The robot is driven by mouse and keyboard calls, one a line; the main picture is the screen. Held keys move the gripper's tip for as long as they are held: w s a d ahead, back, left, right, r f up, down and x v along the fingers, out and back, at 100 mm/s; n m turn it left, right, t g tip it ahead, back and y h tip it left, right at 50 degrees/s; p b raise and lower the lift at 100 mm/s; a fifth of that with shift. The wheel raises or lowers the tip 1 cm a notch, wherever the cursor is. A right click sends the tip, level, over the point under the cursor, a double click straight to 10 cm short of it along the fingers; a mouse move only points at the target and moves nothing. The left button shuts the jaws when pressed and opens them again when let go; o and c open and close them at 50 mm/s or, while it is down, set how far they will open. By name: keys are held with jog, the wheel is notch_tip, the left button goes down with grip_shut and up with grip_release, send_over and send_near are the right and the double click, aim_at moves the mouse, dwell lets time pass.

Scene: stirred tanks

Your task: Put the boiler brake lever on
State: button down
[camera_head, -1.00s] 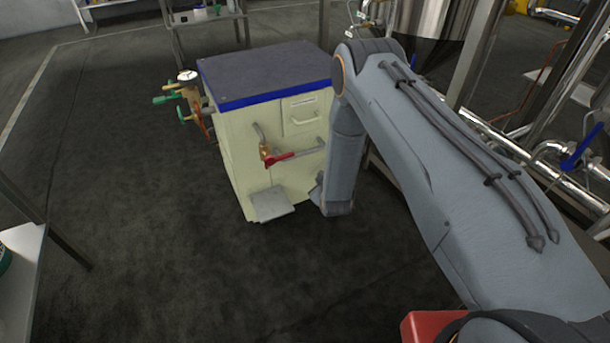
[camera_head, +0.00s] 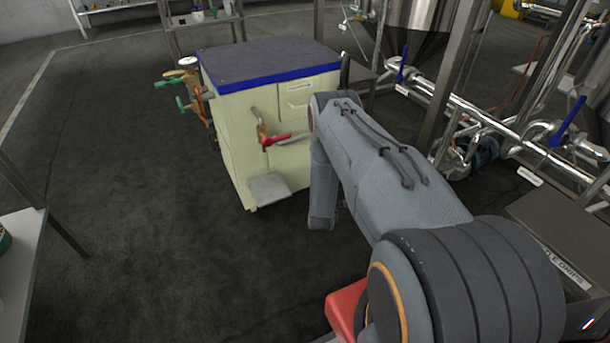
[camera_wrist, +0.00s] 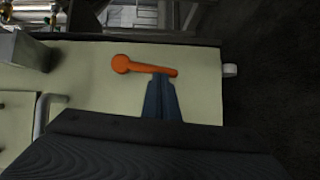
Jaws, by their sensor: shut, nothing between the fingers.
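The boiler (camera_head: 235,130) is a cream cabinet with a dark top and blue trim, left of my arm in the head view. An orange lever (camera_wrist: 148,68), which looks like the brake lever, lies on its cream panel in the wrist view. Its round hub is at the left and its arm points right, tilted slightly down. My gripper (camera_wrist: 161,78) is shut and empty, with its tips just below the lever arm's right half. I cannot tell whether they touch it. In the head view the lever and my fingertips are hidden.
A red-handled valve (camera_head: 274,140) sits on the boiler's front above a small grey step (camera_head: 268,187). Gauge and valve fittings (camera_head: 190,90) stick out at its left. Steel pipes (camera_head: 480,117) and tank legs stand at the right. The floor at left front is clear.

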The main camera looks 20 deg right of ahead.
jog(key=shift+w+d+f, duration=0.1)
jog(key=shift+d+f, duration=0.15)
jog(key=shift+d, duration=0.25)
jog(key=shift+a, duration=0.2)
dwell(0.3)
jog(key=w+a+p+v, duration=0.1)
jog(key=a+p+v, duration=0.1)
jog(key=v, duration=1)
jog(key=shift+s+a+f+p, duration=0.2)
jog(key=shift+a+f+p, duration=0.05)
jog(key=shift+p, duration=0.5)
